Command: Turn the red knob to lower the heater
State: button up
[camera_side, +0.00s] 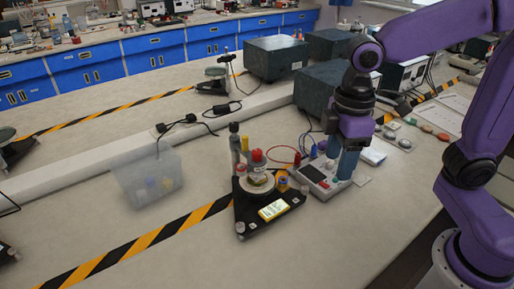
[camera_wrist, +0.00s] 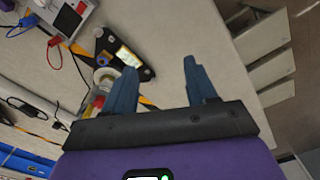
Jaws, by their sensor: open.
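My gripper (camera_side: 340,168) is open, with its two blue fingers pointing down at the grey-and-white box (camera_side: 317,190) in the side view. In the wrist view my gripper (camera_wrist: 160,68) shows spread fingers with nothing between them. A small red part on the box's top, beside the fingers, may be the red knob, but it is too small to be sure. A black three-cornered stand (camera_side: 244,214) with a round plate and a lit yellow display (camera_side: 274,209) stands just left of the box. The stand also shows in the wrist view (camera_wrist: 104,42), left of the fingers.
A clear bin (camera_side: 135,192) with small coloured items stands left of the stand. Red and blue cables lie behind the box. Dark equipment boxes (camera_side: 275,58) stand farther back. Several round discs lie on the right. The bench in front of the stand is clear.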

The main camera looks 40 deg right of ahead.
jog(key=w+a+r, duration=0.2)
jog(key=w, duration=0.4)
jog(key=w+a+r, duration=0.2)
jog(key=w, duration=0.4)
notch_tip(320, 180, up, 2)
jog(key=m, duration=0.1)
send_over(257, 151)
notch_tip(257, 151, down, 17)
jog(key=shift+f, duration=0.1)
jog(key=c, duration=1.1)
